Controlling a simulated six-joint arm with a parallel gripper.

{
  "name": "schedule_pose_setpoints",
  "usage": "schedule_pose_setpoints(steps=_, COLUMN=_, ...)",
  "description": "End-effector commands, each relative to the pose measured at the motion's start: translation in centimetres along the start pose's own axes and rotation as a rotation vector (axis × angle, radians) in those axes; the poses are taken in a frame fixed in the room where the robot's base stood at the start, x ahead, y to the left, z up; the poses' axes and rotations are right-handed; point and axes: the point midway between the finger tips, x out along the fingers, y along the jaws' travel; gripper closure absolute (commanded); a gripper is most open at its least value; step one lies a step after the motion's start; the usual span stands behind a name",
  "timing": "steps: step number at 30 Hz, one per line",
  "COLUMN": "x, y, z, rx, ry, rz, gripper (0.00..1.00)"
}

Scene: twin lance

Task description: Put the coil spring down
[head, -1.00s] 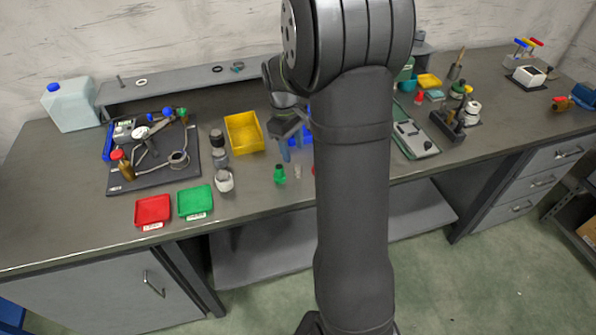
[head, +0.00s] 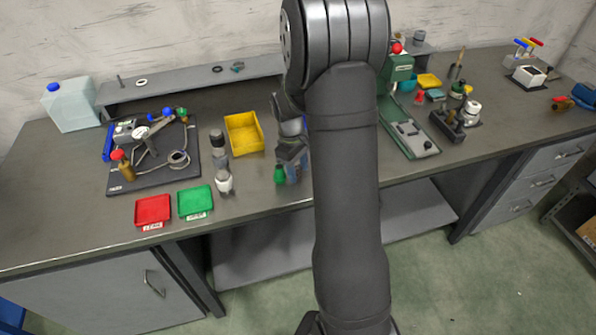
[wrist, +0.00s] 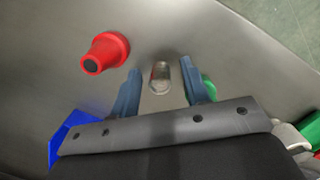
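The coil spring (wrist: 160,77) is a small, pale metallic cylinder. In the wrist view it lies between the two blue fingers of my gripper (wrist: 161,84), with a visible gap on each side. My gripper is open and does not appear to touch it. In the head view my gripper (head: 293,173) is low over the front of the bench, and I cannot make out the spring there. The wrist view does not show clearly whether the spring rests on the bench top.
A red knob-shaped piece (wrist: 105,53) stands left of the fingers. A green piece (wrist: 208,87) is close to the right finger, and a blue bin (wrist: 75,132) is lower left. A yellow bin (head: 244,132) and green tray (head: 195,201) are nearby on the bench (head: 262,195).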

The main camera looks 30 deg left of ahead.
Motion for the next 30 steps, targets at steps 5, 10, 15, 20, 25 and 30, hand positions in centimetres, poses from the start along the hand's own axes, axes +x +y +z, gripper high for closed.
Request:
schedule_pose_setpoints(steps=5, x=0.0, y=0.0, z=0.0, rx=0.0, ry=0.0, rz=0.0, gripper=0.93)
schedule_pose_setpoints(steps=10, x=0.0, y=0.0, z=0.0, rx=0.0, ry=0.0, rz=0.0, gripper=1.0)
schedule_pose_setpoints(steps=15, x=-0.1, y=0.0, z=0.0, rx=0.0, ry=0.0, rz=0.0, gripper=1.0)
schedule_pose_setpoints(steps=20, x=-1.1, y=0.0, z=0.1, rx=0.0, ry=0.001, rz=0.0, gripper=1.0)
schedule_pose_setpoints(steps=25, x=-4.0, y=0.0, z=0.5, rx=0.0, ry=0.003, rz=0.002, gripper=1.0)
schedule_pose_setpoints(steps=30, x=-5.7, y=0.8, z=4.5, rx=0.006, ry=0.002, rz=0.001, gripper=1.0)
